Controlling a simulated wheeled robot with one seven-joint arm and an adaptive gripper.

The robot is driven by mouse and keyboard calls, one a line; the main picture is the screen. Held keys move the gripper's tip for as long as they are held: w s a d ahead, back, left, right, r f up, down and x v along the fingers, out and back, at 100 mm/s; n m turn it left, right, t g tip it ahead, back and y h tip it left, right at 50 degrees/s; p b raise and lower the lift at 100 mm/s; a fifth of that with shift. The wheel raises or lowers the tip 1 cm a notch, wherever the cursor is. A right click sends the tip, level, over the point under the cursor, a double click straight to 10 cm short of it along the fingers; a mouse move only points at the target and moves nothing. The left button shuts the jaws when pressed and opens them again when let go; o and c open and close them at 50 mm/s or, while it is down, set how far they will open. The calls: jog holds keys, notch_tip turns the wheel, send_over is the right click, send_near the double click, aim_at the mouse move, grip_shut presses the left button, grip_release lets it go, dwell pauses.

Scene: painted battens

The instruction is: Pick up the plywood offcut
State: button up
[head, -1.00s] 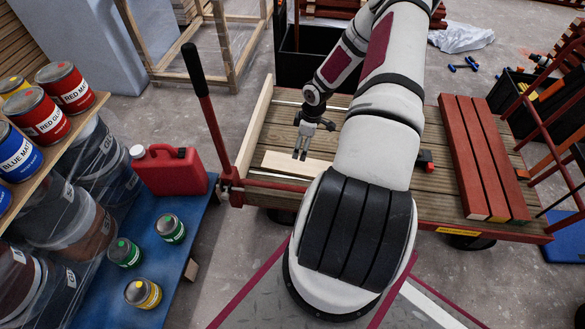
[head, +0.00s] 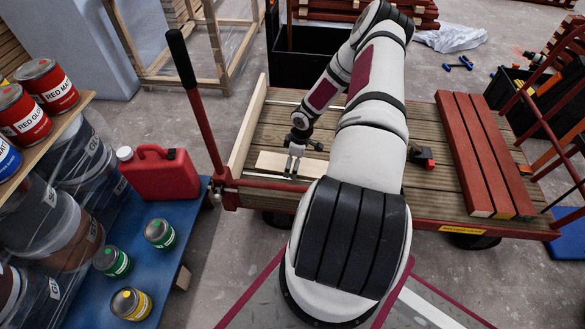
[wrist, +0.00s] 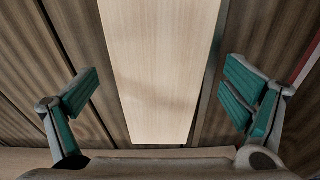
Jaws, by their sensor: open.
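The plywood offcut (head: 273,161) is a pale flat strip lying on the cart's slatted wooden deck (head: 420,199), near its left end. My gripper (head: 292,170) is right over the offcut in the head view and hides part of it. In the wrist view the offcut (wrist: 160,70) runs lengthwise between my gripper's two teal-padded fingers (wrist: 160,103). The fingers are spread wide, one on each side, with a gap to each edge. The gripper is empty. I cannot tell how high the fingertips are above the deck.
Red painted battens (head: 480,155) lie on the cart's right side. A small red and black object (head: 422,156) lies mid-deck. The cart's upright handle (head: 197,100) and a pale end board (head: 246,125) stand at the left. A red can (head: 160,172) and paint tins (head: 160,233) are further left.

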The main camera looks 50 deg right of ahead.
jog(key=c, duration=1.4)
